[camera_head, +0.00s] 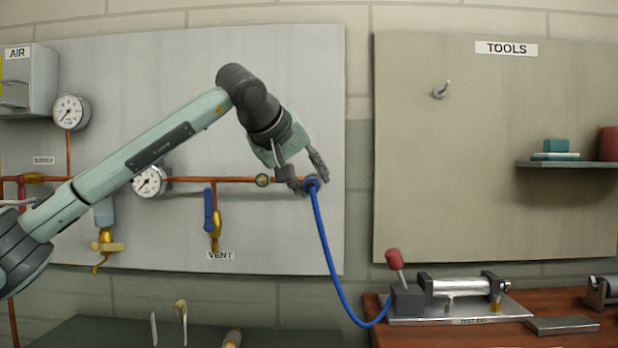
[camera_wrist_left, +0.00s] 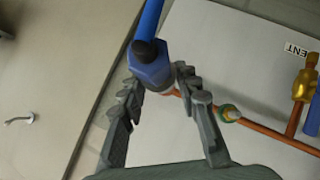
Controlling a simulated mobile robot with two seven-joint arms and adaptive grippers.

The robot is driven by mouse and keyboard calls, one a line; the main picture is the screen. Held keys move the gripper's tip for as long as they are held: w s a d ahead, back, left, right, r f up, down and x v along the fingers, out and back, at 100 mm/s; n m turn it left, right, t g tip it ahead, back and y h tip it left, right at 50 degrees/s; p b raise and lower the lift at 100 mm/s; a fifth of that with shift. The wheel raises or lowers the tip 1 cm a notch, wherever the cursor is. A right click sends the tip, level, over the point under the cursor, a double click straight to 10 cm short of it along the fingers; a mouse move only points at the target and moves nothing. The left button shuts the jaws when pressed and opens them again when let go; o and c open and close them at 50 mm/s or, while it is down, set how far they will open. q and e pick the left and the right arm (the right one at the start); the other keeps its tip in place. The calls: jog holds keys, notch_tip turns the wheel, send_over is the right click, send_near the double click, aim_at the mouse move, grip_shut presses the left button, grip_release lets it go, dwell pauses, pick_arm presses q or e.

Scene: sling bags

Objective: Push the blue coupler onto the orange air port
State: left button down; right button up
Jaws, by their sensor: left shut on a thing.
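The blue coupler (camera_head: 313,183) sits between the fingers of my left gripper (camera_head: 308,187), at the right end of the copper pipe run. In the left wrist view the coupler (camera_wrist_left: 150,68) is a blue hex body with a black collar, gripped between both fingers. A blue hose (camera_head: 328,245) hangs from it down to the bench at right. The orange air port is mostly hidden behind the coupler and fingers; a small orange-red bit (camera_wrist_left: 169,92) shows beside the coupler. I cannot tell whether the coupler is seated on the port or just in front of it. My right gripper is not in view.
The copper pipe (camera_head: 225,180) carries a round brass-green fitting (camera_head: 262,180), a gauge (camera_head: 149,181) and a blue-handled vent valve (camera_head: 209,210). A cylinder fixture with a red-knobbed lever (camera_head: 396,262) stands on the right bench. The tools board (camera_head: 490,140) is mostly bare.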

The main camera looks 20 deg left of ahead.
pick_arm(q)
jog(key=shift+w+a+p, duration=0.15)
jog(key=shift+w+p, duration=0.2)
jog(key=shift+w, duration=0.2)
jog(key=shift+w+a+p, duration=0.15)
jog(key=shift+w+p, duration=0.15)
jog(key=shift+w, duration=0.25)
jog(key=c, duration=1)
grip_release()
jog(key=v, duration=1.2)
jog(key=shift+a, duration=0.1)
